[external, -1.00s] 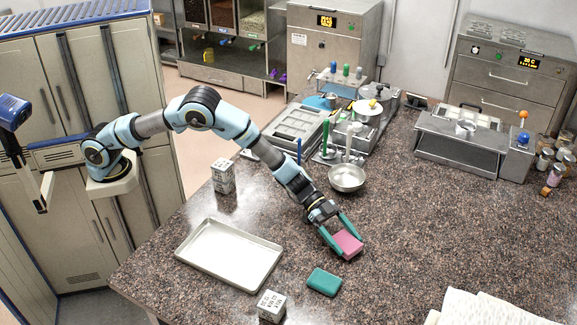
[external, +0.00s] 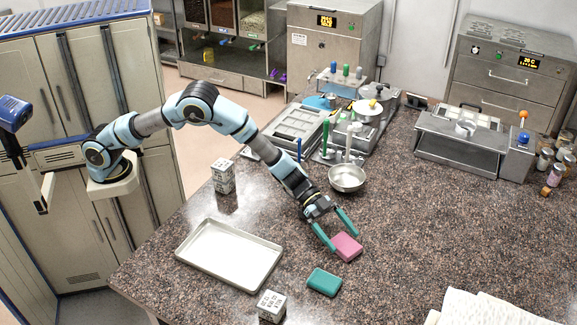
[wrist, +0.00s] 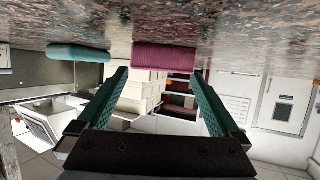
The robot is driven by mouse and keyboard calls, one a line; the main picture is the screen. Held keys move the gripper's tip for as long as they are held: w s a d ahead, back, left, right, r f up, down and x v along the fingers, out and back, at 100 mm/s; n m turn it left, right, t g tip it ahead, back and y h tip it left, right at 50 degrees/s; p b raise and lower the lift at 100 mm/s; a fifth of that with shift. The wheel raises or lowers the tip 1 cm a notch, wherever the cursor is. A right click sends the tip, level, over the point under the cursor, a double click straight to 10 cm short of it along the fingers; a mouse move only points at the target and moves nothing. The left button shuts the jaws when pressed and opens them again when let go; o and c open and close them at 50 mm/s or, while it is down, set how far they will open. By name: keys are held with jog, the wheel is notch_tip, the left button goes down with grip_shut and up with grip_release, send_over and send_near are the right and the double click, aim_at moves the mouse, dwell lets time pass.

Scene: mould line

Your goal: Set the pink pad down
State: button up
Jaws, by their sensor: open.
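The pink pad (external: 347,246) lies on the speckled countertop (external: 420,240). It also shows in the wrist view (wrist: 164,57), beyond my fingertips. My gripper (external: 343,242) is open, with its two teal fingers spread just above and beside the pad. In the wrist view my gripper (wrist: 162,78) has empty space between its fingers. I cannot tell from these views whether a finger still touches the pad.
A teal pad (external: 324,282) lies to the lower left of the pink one. An empty metal tray (external: 196,262) is further left. A printed cube (external: 271,306) stands near the front edge, and a steel bowl (external: 347,180) is behind.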

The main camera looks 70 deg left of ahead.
jog(key=v, duration=0.3)
jog(key=b+v, duration=0.1)
jog(key=v, duration=0.6)
jog(key=shift+r+b, duration=0.35)
jog(key=shift+b, duration=0.05)
